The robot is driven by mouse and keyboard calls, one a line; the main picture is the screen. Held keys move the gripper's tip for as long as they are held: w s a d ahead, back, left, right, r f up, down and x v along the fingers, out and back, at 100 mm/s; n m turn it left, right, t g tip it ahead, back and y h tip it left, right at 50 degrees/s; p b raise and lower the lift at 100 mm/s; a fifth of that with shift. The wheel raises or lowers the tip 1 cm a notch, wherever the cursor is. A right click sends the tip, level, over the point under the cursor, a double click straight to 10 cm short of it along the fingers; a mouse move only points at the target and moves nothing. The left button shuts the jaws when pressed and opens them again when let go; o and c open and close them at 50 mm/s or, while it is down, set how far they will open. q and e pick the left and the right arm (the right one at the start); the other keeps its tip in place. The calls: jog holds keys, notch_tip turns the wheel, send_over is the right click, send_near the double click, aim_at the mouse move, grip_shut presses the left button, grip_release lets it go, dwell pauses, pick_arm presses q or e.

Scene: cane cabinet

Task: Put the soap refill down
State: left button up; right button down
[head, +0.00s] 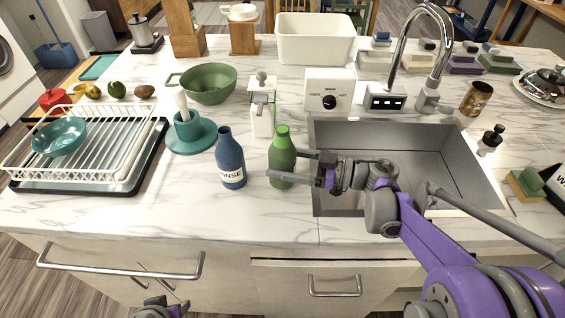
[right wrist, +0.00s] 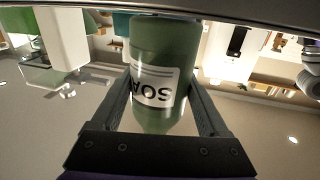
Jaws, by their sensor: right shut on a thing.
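The soap refill is a green bottle (head: 282,157) with a lighter green cap, upright at the counter's front, just left of the sink. My right gripper (head: 285,166) comes from the right and is shut on its body. In the right wrist view the bottle (right wrist: 160,60) sits between the two fingers (right wrist: 163,95), its label upside down and reading "SOA". I cannot tell whether its base touches the counter. My left gripper (head: 160,308) shows only partly at the bottom edge, low in front of the drawers, and its jaws are unclear.
A blue rinse bottle (head: 230,160) stands close left of the green one. A white dispenser (head: 262,108) is behind. The sink (head: 400,122) is to the right. The dish rack (head: 85,140) is at far left. Bare counter (head: 215,215) lies in front.

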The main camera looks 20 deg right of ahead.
jog(key=shift+f, duration=0.15)
jog(key=shift+f, duration=0.15)
grip_release()
jog(key=shift+d+r, duration=0.2)
jog(key=shift+r, duration=0.05)
jog(key=v, duration=1.1)
jog(key=shift+s+d, duration=0.25)
